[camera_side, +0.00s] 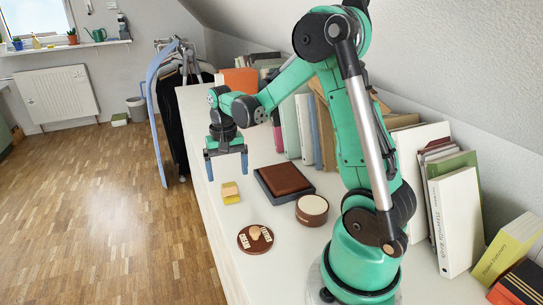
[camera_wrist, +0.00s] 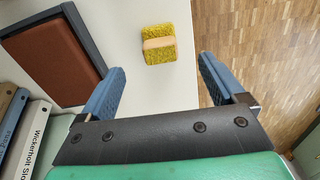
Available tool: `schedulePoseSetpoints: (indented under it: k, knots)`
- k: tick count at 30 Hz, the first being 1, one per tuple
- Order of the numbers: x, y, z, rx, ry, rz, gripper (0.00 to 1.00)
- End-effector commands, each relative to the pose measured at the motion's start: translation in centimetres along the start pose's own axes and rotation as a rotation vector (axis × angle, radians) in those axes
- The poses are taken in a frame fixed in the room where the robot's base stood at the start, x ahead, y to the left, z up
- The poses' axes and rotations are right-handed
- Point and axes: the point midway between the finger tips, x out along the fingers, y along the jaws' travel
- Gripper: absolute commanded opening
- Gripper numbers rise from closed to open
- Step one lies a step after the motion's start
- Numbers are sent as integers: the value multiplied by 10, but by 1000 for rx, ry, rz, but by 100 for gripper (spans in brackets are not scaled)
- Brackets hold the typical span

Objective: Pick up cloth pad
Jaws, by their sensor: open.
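A small yellow, rough-textured pad with a tan band around its middle (camera_side: 230,193) lies on the white surface near its left edge; I take it to be the cloth pad. It also shows in the wrist view (camera_wrist: 158,54), just beyond and between the fingertips. My gripper (camera_side: 227,176) is open and empty, its blue fingers pointing down above the surface, a little behind the pad in the side view. In the wrist view my gripper's two fingers (camera_wrist: 162,68) stand apart with nothing between them.
A dark tray holding a brown slab (camera_side: 284,179) lies right of the pad. A round tin (camera_side: 312,208) and a brown lettered disc (camera_side: 247,239) are nearer the camera. Several books (camera_side: 292,128) stand along the wall. The surface drops to a wooden floor (camera_side: 110,220) on the left.

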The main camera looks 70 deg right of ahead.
Motion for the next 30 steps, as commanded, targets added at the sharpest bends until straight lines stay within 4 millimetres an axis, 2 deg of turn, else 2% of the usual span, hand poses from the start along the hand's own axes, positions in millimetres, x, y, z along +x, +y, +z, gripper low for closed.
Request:
schedulePoseSetpoints:
  k: [10,15,21,22,23,30]
  knots:
    - [42,0,0,-2,2,-1,89]
    - [50,0,0,-3,2,-1,89]
    - [51,0,0,-3,2,-1,89]
    - [51,0,0,-3,2,-1,87]
    - [51,0,0,-3,2,-1,78]
    - [50,0,0,-3,2,-1,10]
